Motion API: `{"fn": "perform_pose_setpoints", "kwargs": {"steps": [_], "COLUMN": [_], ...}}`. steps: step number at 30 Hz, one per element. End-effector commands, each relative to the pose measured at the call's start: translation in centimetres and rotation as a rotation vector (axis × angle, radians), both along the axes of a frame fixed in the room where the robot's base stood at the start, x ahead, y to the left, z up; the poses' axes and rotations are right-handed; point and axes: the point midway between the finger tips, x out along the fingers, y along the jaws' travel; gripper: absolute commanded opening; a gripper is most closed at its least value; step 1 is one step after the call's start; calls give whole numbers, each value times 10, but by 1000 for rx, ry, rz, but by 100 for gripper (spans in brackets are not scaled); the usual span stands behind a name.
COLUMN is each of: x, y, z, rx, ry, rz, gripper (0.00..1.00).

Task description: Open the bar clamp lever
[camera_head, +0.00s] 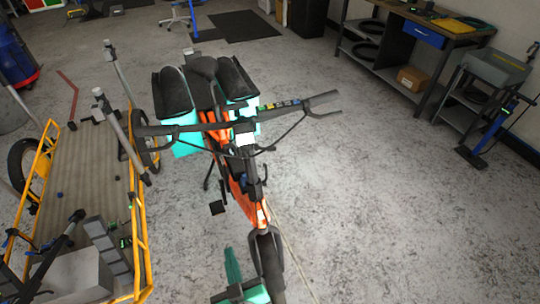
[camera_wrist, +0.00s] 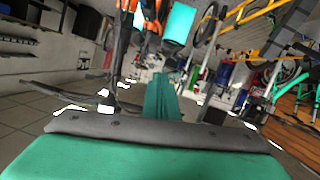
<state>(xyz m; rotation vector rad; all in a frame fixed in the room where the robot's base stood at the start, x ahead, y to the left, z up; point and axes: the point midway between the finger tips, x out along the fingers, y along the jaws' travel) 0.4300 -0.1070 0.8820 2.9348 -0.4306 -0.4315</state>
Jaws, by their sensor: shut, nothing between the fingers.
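An orange cargo bike (camera_head: 248,206) stands upright with its front wheel (camera_head: 268,262) toward me. Its dark handlebar (camera_head: 205,128) runs across, with brake levers at both ends. The stem and clamp area (camera_head: 247,150) is below the bar's middle; I cannot single out a clamp lever there. My gripper (camera_head: 230,255) is teal, low beside the front wheel and well apart from the handlebar. In the wrist view my gripper (camera_wrist: 161,78) is shut, its teal fingers together and empty. The orange bike parts (camera_wrist: 124,35) show beyond it.
A yellow-railed trailer (camera_head: 141,240) with a wooden deck, upright posts and loaded gear stands close on the left. The concrete floor right of the bike is clear.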

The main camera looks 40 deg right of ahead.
Motion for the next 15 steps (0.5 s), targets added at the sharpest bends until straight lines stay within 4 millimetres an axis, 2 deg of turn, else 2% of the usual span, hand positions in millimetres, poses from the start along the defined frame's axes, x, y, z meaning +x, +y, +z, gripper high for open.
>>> {"fn": "perform_pose_setpoints", "kwargs": {"steps": [1, 6, 10, 15], "x": [15, 47, 63, 73], "y": [-14, -60, -96, -135], "z": [12, 43, 72, 107], "rx": [-9, -23, -20, -1], "ry": [-9, -5, -6, -11], "rz": [-35, -157, -260, -377], "gripper": [0, 0, 0, 0]}}
